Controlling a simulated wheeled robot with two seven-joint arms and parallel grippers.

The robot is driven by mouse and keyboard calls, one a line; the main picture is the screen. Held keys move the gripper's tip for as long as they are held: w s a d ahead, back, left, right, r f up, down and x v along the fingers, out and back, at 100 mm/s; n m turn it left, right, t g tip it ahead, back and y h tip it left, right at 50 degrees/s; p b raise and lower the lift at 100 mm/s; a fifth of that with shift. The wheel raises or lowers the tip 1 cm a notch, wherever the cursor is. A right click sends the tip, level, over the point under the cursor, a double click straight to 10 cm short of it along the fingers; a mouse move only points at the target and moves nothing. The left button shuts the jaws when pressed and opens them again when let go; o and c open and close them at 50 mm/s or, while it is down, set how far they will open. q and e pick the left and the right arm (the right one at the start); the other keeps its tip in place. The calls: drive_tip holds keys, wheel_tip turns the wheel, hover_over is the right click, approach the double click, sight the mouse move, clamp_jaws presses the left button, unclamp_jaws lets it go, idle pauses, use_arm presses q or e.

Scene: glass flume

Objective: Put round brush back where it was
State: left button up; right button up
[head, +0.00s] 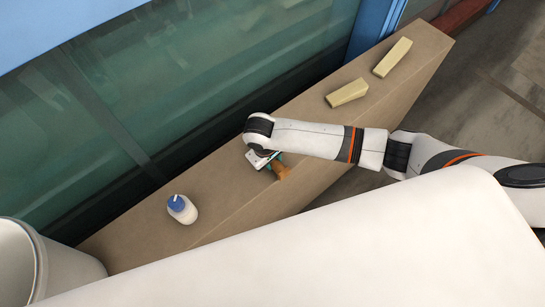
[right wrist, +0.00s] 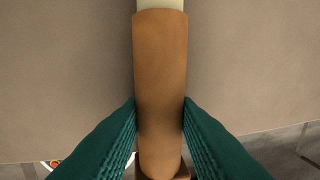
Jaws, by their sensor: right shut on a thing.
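The round brush (head: 283,173) shows in the head view as a small brown-orange piece at my right gripper (head: 271,162), over the wooden bench. In the right wrist view the brush (right wrist: 160,60) is a brown cylinder running up the picture, with a pale cream part at its top edge. The teal ridged fingers of my right gripper (right wrist: 160,125) press on it from both sides near its lower end. The rest of the brush is hidden by the gripper or out of frame. I cannot tell whether it touches the bench. My left gripper is not in view.
The long bench (head: 235,205) runs along the glass wall (head: 190,75). A white bottle with a blue cap (head: 182,209) stands left of my gripper. Two pale yellow blocks (head: 347,93) (head: 393,57) lie towards the far end. A white bucket (head: 18,262) is at lower left.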

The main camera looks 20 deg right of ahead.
drive_tip(key=o, duration=1)
drive_tip(key=shift+o, duration=0.2)
wheel_tip(320, 180, up, 13)
drive_tip(key=a, duration=0.2)
drive_tip(key=shift+s+a+p, duration=0.15)
drive_tip(key=shift+s+p, duration=0.15)
drive_tip(key=shift+s, duration=0.05)
